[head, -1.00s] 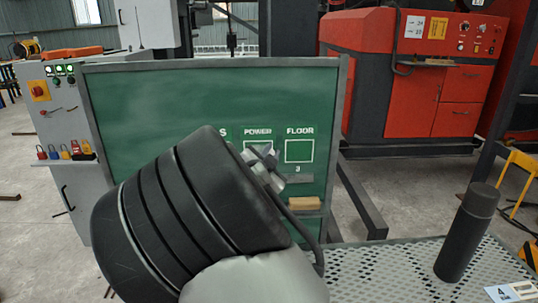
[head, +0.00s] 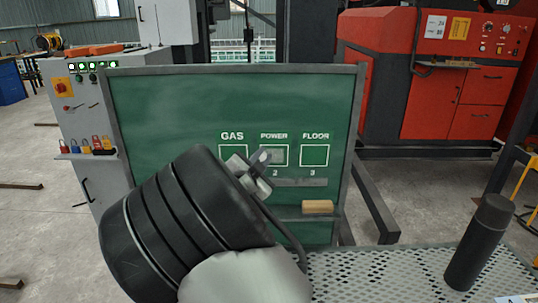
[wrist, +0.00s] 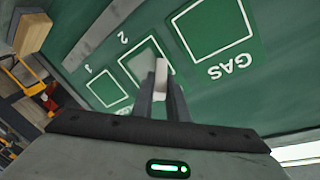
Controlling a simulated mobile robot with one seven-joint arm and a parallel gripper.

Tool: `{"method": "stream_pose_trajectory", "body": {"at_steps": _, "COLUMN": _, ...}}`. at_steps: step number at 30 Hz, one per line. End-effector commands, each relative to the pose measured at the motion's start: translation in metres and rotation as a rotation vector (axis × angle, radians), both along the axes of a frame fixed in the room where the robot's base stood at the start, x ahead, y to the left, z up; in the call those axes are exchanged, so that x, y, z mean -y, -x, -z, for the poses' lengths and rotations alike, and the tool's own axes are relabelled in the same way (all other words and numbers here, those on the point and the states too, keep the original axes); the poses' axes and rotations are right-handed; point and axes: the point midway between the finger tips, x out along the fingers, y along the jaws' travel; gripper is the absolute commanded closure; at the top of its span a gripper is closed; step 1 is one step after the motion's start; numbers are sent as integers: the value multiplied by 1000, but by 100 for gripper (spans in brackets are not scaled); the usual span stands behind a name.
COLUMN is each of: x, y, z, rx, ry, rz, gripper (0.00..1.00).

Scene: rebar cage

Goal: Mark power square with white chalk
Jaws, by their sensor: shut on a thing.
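The green board (head: 160,110) has three white-outlined squares labelled GAS, POWER and FLOOR. The POWER square (head: 281,156) is the middle one, and its inside looks paler and greyer than the others. It also shows in the wrist view (wrist: 136,62), partly covered by the fingers. My gripper (head: 260,160) is in front of the left part of the POWER square. In the wrist view it is shut on a small white chalk (wrist: 161,76), its tip over the square's edge. I cannot tell whether the chalk touches the board.
A wooden block (head: 317,207) sits on the board's ledge. A perforated metal table (head: 380,275) lies in front, with a black cylinder (head: 478,243) at its right. A grey cabinet with padlocks (head: 88,147) stands left, a red machine (head: 425,90) behind right.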

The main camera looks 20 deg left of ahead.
Motion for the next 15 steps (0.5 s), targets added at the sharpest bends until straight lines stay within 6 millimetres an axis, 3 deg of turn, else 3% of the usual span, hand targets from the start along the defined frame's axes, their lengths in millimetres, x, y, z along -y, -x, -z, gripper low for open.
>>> {"method": "stream_pose_trajectory", "body": {"at_steps": 10, "x": -1, "y": 2, "z": 1, "rx": -1, "ry": 0, "rz": -1, "gripper": 100}}
{"method": "stream_pose_trajectory", "body": {"at_steps": 15, "x": 3, "y": 16, "z": 1, "rx": -1, "ry": 0, "rz": -1, "gripper": 100}}
